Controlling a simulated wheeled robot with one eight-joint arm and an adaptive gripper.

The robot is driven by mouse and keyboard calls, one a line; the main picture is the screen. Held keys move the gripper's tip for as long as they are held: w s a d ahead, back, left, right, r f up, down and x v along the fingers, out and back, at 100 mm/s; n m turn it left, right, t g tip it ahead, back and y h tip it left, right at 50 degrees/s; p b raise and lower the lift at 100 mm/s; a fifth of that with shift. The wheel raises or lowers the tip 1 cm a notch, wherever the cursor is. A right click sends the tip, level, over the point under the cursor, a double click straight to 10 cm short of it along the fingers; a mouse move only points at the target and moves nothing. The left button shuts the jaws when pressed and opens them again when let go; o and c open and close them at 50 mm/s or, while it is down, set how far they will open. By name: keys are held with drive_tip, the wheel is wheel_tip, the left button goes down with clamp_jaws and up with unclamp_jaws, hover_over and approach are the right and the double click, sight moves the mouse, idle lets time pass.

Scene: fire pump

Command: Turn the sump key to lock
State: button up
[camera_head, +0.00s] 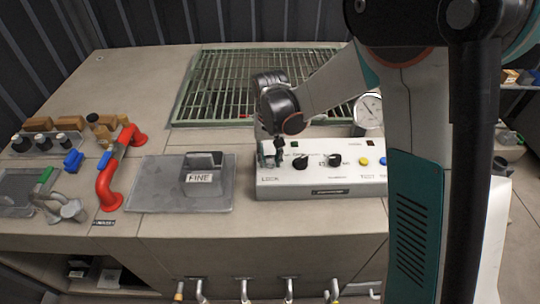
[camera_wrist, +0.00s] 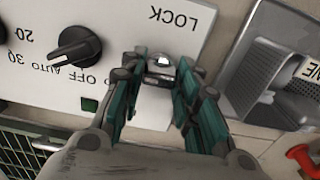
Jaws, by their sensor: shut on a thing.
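The white control box (camera_head: 325,185) stands on the counter, with the word LOCK at its left end. My gripper (camera_head: 270,155) points down at the box's left end, above the LOCK label. In the wrist view my gripper (camera_wrist: 160,75) has its two teal-sided fingers around the small metal sump key (camera_wrist: 161,62), just beside the LOCK lettering. It is shut on the key. The key's lower part and its slot are hidden between the fingers, so I cannot tell its exact angle.
Black knobs (camera_head: 300,162) sit right of the key; the nearest one (camera_wrist: 77,47) is close in the wrist view. The metal plate marked FINE (camera_head: 180,190) lies left of the box. A green grate (camera_head: 235,80) is behind, and a red pipe handle (camera_head: 108,185) is farther left.

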sight(270, 156)
drive_tip(key=shift+m, duration=0.3)
drive_tip(key=o, duration=1.1)
drive_tip(key=shift+c, duration=0.2)
drive_tip(key=shift+r, duration=0.1)
wheel_tip(270, 156, up, 12)
